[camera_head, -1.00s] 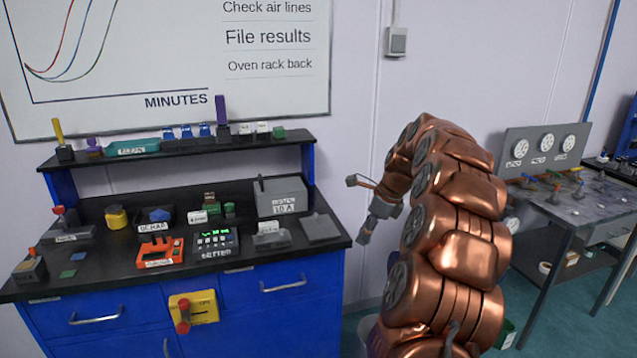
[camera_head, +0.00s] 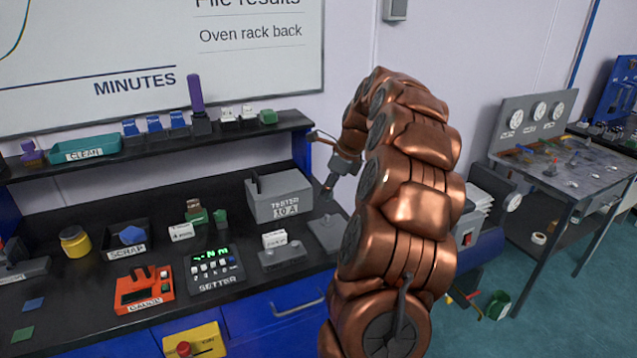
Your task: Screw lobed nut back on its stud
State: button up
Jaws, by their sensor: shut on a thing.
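My gripper (camera_head: 327,192) is small in the head view, at the end of my copper arm. It points down near the right end of the black bench, just right of the grey tester box (camera_head: 279,205). It is shut on a small dark thing at its tip, too small to identify. I cannot make out a lobed nut or a bare stud for certain. A flat grey plate (camera_head: 326,234) lies on the bench below the gripper. My arm hides part of the space behind it.
The bench holds a setter (camera_head: 214,271), an orange gauge (camera_head: 144,291), a scrap tray (camera_head: 107,251) and a yellow pot (camera_head: 75,243). A raised shelf (camera_head: 228,131) runs along its back. At right stands a grey table (camera_head: 590,172) with a dial panel (camera_head: 531,122).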

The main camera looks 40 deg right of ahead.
aim_at(328, 216)
jog(key=shift+s+d, duration=0.15)
jog(key=shift+f+b, duration=0.6)
jog(key=shift+f, duration=1.6)
jog(key=shift+f, duration=1.3)
jog(key=o, duration=1.1)
jog(key=shift+o, duration=0.2)
